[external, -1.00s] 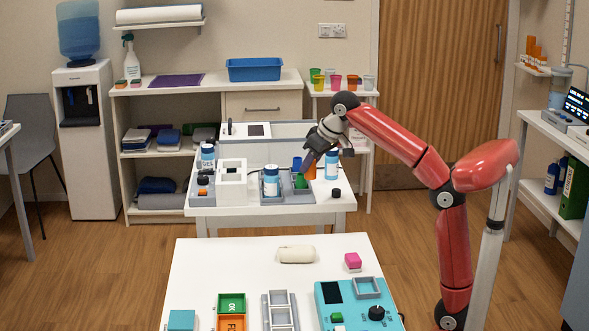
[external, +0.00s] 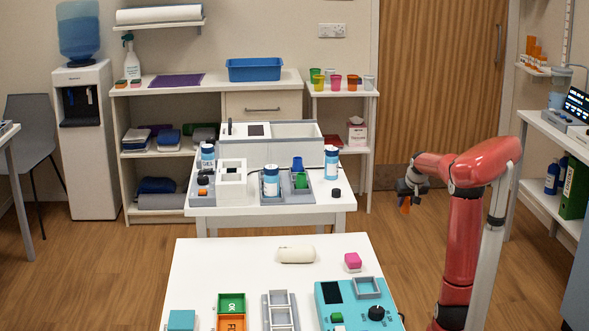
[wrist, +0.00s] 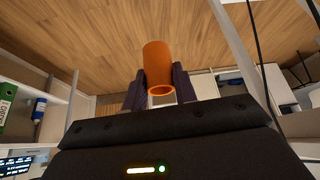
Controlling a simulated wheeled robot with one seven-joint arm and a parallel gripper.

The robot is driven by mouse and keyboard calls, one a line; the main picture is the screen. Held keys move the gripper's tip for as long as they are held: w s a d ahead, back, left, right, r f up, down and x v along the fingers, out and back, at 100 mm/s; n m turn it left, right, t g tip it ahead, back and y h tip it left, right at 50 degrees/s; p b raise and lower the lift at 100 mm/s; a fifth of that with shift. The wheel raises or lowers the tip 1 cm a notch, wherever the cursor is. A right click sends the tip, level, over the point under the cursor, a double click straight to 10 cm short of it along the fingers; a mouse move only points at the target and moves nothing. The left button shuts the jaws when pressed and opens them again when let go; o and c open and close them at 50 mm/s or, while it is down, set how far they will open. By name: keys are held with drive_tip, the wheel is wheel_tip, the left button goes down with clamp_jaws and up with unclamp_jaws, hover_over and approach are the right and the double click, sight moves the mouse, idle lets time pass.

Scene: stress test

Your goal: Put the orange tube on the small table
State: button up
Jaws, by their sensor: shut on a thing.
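The orange tube (wrist: 157,66) is between the two dark fingers of my gripper (wrist: 160,88) in the wrist view, its open end facing the camera. In the external view my gripper (external: 405,198) is shut on the tube (external: 405,205), which hangs below it over open floor, right of the tables. A small white table (external: 362,94) with coloured cups stands by the back wall, left of the door. Which table the task names as small I cannot tell.
The middle table (external: 325,212) holds bottles, racks and a white device. A shelf stands at the right. Floor between is clear.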

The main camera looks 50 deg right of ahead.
drive_tip(key=f, duration=0.1)
drive_tip(key=s+d+f, duration=0.1)
drive_tip(key=s+f, duration=0.1)
drive_tip(key=shift+s+d+f, duration=0.15)
drive_tip(key=shift+d+f, duration=0.05)
drive_tip(key=shift+d, duration=0.1)
